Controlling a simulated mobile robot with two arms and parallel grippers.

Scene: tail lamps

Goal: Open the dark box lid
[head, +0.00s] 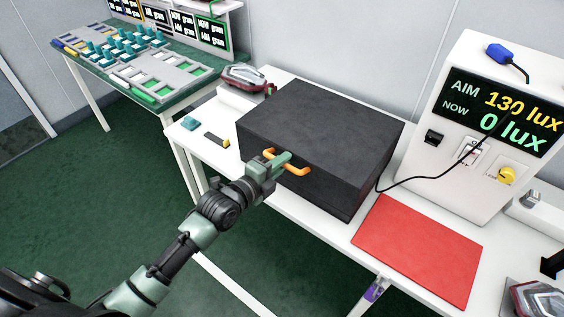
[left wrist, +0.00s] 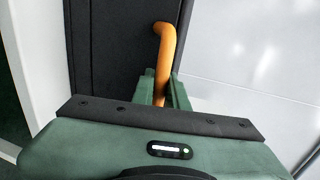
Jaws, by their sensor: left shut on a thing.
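The dark box (head: 318,140) sits on the white table with its lid down, flat on top. An orange handle (head: 296,170) is on its front face. My left gripper (head: 283,160) is at the front of the box, shut on the orange handle. In the left wrist view, the handle (left wrist: 164,60) runs down between the fingers of my left gripper (left wrist: 162,90), with the dark box (left wrist: 110,50) behind it. The fingers hide part of the handle. My right gripper is not in view.
A white meter unit (head: 480,130) with a cable stands right of the box. A red mat (head: 418,250) lies in front of it. Tail lamps stand behind the box (head: 245,76) and at the lower right (head: 537,298). Small parts (head: 216,140) lie left of the box.

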